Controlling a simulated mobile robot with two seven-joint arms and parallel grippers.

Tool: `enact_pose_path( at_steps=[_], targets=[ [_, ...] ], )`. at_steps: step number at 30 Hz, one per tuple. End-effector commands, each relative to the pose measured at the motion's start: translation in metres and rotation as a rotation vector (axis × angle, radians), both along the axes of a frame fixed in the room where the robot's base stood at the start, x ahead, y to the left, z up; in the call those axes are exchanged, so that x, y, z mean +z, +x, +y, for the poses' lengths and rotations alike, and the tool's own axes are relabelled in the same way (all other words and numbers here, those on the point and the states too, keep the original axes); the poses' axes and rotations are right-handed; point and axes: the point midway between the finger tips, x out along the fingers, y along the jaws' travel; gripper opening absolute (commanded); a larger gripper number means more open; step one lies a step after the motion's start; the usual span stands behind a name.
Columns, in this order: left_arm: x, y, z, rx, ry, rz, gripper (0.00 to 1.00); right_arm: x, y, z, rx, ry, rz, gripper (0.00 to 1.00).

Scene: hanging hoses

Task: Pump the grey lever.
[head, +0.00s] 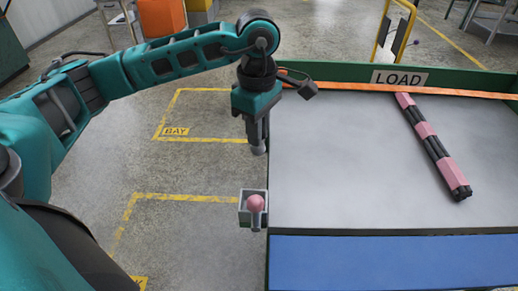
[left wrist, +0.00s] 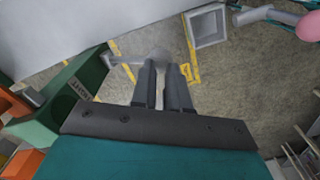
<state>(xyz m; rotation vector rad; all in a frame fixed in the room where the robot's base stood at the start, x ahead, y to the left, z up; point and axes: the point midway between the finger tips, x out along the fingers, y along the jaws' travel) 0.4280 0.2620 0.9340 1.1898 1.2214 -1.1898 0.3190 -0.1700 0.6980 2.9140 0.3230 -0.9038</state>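The grey lever (left wrist: 126,60) shows in the left wrist view as a pale bar with a rounded grey knob, reaching out from the green side of the table. My left gripper (left wrist: 164,70) is at this knob, its two fingers close together with a narrow gap. The fingers look shut on the knob and partly hide it. In the head view my left gripper (head: 259,146) points down at the table's left edge, and only a little of the grey knob shows under the fingertips. My right gripper is not in view.
A pink-knobbed lever (head: 256,204) with a grey square box (head: 244,216) sits nearer at the table edge. A pink and black hose bundle (head: 425,130) lies on the grey tabletop (head: 340,170). A LOAD sign (head: 399,78) and orange strip are at the back.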

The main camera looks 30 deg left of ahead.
Motion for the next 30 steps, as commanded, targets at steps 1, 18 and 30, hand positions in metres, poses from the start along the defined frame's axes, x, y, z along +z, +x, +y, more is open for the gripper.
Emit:
enact_pose_path(
  at_steps=[1, 18, 30],
  targets=[
    [-0.003, 0.0, 0.0, 0.0, 0.0, 0.0, 0.15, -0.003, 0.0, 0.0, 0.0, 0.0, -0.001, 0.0],
    [-0.023, -0.006, -0.003, 0.001, 0.001, 0.0, 0.15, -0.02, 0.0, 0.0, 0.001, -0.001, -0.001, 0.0],
    [-0.035, -0.013, -0.007, 0.003, 0.001, -0.002, 0.15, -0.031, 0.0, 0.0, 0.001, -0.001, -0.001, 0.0]
  ],
)
